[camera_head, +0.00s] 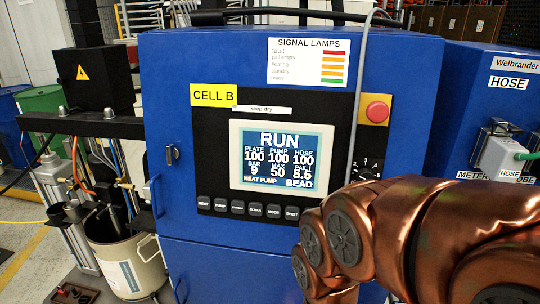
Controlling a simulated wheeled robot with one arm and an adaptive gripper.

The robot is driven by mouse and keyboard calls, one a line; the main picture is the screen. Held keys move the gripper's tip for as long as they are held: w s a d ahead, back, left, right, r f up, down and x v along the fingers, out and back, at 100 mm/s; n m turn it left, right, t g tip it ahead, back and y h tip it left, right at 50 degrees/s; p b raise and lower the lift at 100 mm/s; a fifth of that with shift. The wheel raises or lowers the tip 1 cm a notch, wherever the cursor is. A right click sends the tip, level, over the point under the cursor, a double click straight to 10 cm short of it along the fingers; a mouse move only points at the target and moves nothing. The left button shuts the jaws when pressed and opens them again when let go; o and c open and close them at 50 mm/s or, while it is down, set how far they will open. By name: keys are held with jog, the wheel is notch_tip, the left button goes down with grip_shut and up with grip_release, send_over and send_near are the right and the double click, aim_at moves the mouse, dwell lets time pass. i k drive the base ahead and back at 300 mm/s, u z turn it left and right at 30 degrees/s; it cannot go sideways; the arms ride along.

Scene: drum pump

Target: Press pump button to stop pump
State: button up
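A row of several dark buttons (255,209) runs along the bottom of the black control panel. The second from the left, the pump button (220,206), seems to be labelled PUMP, in very small print. Above the row, the screen (282,157) reads RUN, with PLATE 100, PUMP 100 and HOSE 100, and HEAT PUMP and BEAD at its foot. My copper-coloured arm comes in from the lower right, in front of the panel's right side and right of the buttons. My gripper is not visible. Nothing touches the pump button.
A red mushroom button (376,110) on a yellow plate sits right of the screen. A rotary knob (368,174) is partly hidden by my arm. A grey cable runs down the panel. A whitish pail (135,268) and pump stand are at left. Space before the panel's left half is clear.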

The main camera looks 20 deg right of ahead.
aim_at(220, 204)
jog(key=z, duration=2.35)
jog(key=k, duration=1.7)
jog(key=u, duration=2.1)
